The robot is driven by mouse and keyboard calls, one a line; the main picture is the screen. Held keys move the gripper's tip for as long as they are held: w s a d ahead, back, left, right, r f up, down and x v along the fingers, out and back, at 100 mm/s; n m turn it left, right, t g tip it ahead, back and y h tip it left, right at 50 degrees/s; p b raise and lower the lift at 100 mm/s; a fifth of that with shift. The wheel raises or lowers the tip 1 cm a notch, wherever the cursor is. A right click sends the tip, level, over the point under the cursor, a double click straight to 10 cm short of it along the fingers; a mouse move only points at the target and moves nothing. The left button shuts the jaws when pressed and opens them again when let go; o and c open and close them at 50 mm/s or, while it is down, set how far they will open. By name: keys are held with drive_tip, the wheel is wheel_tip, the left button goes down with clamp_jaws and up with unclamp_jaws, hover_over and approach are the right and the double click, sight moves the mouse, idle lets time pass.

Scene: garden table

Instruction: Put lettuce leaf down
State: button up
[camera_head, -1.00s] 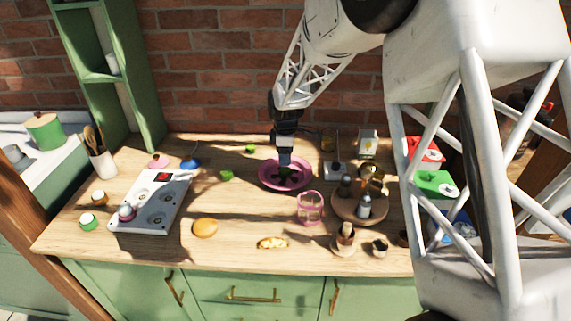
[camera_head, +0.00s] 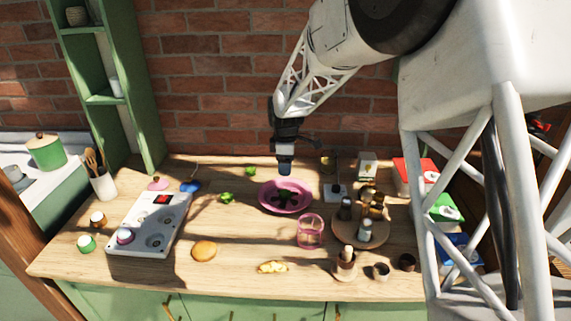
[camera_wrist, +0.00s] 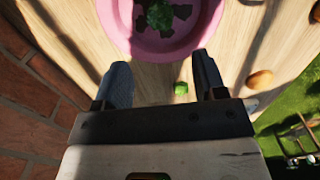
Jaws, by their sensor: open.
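A pink plate (camera_head: 264,203) lies on the wooden table towards the back; its raised rim also shows at the top of the wrist view (camera_wrist: 136,50). A dark green leafy piece, which looks like the lettuce leaf (camera_wrist: 158,15), lies inside the plate among dark patches. It is partly cut off by the frame edge, and small and dark in the head view. My gripper (camera_head: 285,171) is above the plate's back part, clear of it. In the wrist view its two fingers (camera_wrist: 164,80) are wide apart with nothing held between them.
Green pieces lie on the table left of the plate (camera_head: 227,197) and behind it (camera_head: 251,171). A pink glass (camera_head: 310,232) and a round wooden tray (camera_head: 375,239) with bottles stand in front and right. A white cooker (camera_head: 140,228) is at left, with a bun (camera_head: 204,251) nearer the front.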

idle(0.3)
drive_tip(key=s+d+r+m+t, duration=0.1)
drive_tip(key=s+d+r+m, duration=0.3)
drive_tip(key=s+d+r, duration=0.45)
drive_tip(key=s+d+r+m, duration=0.4)
drive_tip(key=s+d+r, duration=0.1)
drive_tip(key=s, duration=0.6)
drive_tip(key=s+d+m, duration=0.3)
drive_tip(key=s, duration=0.5)
drive_tip(key=s+d+m+t, duration=0.1)
drive_tip(key=s+d+m, duration=0.2)
drive_tip(key=s, duration=0.6)
drive_tip(key=s+d+m, duration=0.3)
drive_tip(key=s+m, duration=0.1)
drive_tip(key=s, duration=0.5)
drive_tip(key=shift+t, duration=0.3)
